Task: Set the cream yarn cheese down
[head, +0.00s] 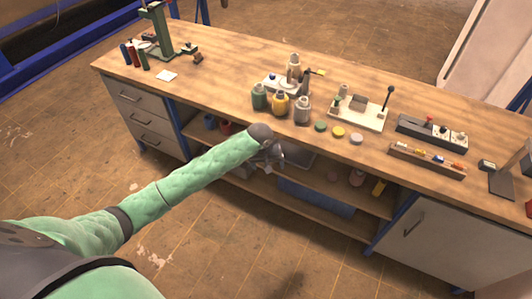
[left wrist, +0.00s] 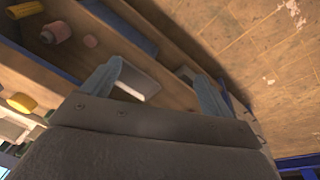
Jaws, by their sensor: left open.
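I cannot pick out a cream yarn cheese with certainty. No such thing shows between my fingers. My left gripper (head: 270,157) is in front of the workbench (head: 225,72), below its front edge and near the open shelf. In the left wrist view its two fingers (left wrist: 160,88) are spread apart with nothing held between them. A grey tray (head: 300,160) lies on the shelf beyond the gripper; it also shows behind the fingers in the left wrist view (left wrist: 142,78). My right gripper is not in view.
The bench front left of centre is clear.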

